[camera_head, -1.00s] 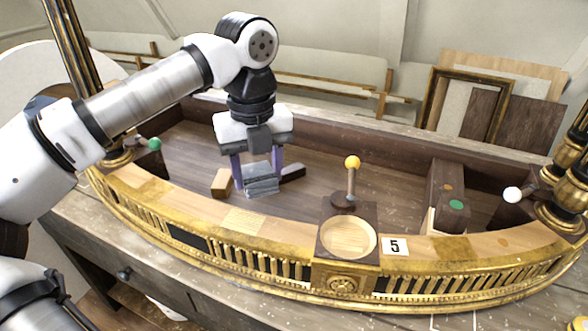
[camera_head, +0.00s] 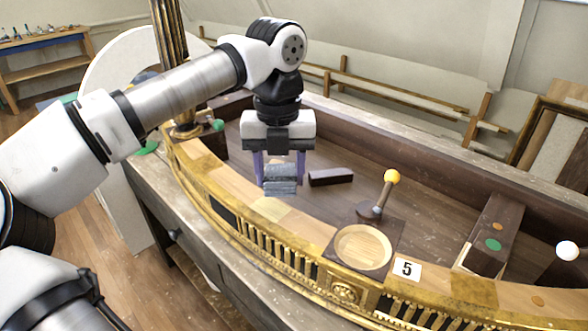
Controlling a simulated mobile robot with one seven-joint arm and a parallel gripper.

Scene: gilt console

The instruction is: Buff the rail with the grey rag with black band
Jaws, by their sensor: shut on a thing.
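My gripper (camera_head: 279,178) has two purple fingers and is shut on the grey rag (camera_head: 280,187), which looks like a folded pad. The rag's black band cannot be made out clearly. The rail (camera_head: 228,185) is the curved strip of pale wood and worn gilt along the console's front. In the picture the rag's lower edge overlaps the rail's inner edge, left of the round wooden dish. I cannot tell whether it touches the rail.
A dark block (camera_head: 331,177) lies right of the rag on the console floor. An orange-topped post (camera_head: 388,190) stands behind the round dish (camera_head: 363,248). A dark box (camera_head: 490,238) with a green dot and a white-knobbed part (camera_head: 567,251) are farther right. A gilt column (camera_head: 171,70) rises at left.

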